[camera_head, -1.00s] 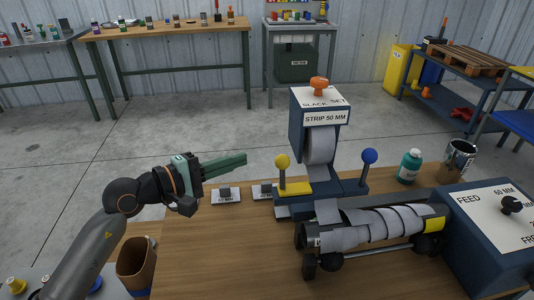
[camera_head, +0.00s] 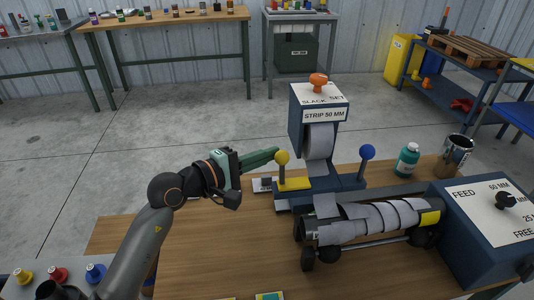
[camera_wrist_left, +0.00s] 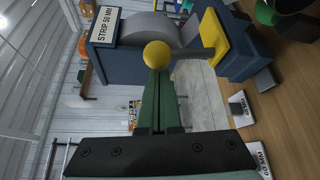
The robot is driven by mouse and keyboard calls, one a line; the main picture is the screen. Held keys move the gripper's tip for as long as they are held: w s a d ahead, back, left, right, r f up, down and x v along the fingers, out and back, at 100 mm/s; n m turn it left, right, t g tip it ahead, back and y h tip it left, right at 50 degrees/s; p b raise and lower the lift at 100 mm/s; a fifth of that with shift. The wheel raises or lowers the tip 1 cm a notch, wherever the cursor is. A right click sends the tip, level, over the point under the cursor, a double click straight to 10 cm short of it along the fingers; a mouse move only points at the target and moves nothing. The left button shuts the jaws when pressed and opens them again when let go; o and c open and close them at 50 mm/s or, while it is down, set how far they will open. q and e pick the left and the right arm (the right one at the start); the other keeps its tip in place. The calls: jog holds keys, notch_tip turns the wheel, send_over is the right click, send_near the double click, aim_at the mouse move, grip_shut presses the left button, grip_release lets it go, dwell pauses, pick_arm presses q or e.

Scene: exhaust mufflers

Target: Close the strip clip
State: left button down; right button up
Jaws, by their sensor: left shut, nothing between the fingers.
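The strip dispenser (camera_head: 299,120) is a blue stand marked STRIP 50 MM, with a grey strip roll (camera_head: 319,140). At its foot is a yellow clip plate (camera_head: 294,184) beside an upright lever with a yellow ball (camera_head: 283,157). A second lever with a blue ball (camera_head: 367,152) stands to the right. My left gripper (camera_head: 276,153) is shut and empty, its green fingertips at the yellow ball. In the left wrist view the ball (camera_wrist_left: 157,55) is just beyond the fingertips (camera_wrist_left: 158,76); I cannot tell whether they touch. My right gripper is not in view.
A wrapped muffler cylinder (camera_head: 375,221) lies on rollers in front of the dispenser. The blue feed box (camera_head: 491,225) is at the right. A teal bottle (camera_head: 406,160) and a metal can (camera_head: 456,154) stand behind it. The wooden bench (camera_head: 215,255) is mostly clear at front left.

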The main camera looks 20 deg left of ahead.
pick_arm(q)
jog(key=shift+s+d+r+m+b, duration=0.1)
jog(key=shift+s+d+m+b, duration=0.3)
jog(key=shift+s+b, duration=0.3)
jog(key=b+v, duration=0.2)
jog(key=v, duration=1)
jog(key=shift+a+f+t+b, duration=0.25)
jog(key=shift+a+t+b, duration=0.05)
jog(key=shift+b, duration=0.05)
jog(key=shift+s, duration=0.1)
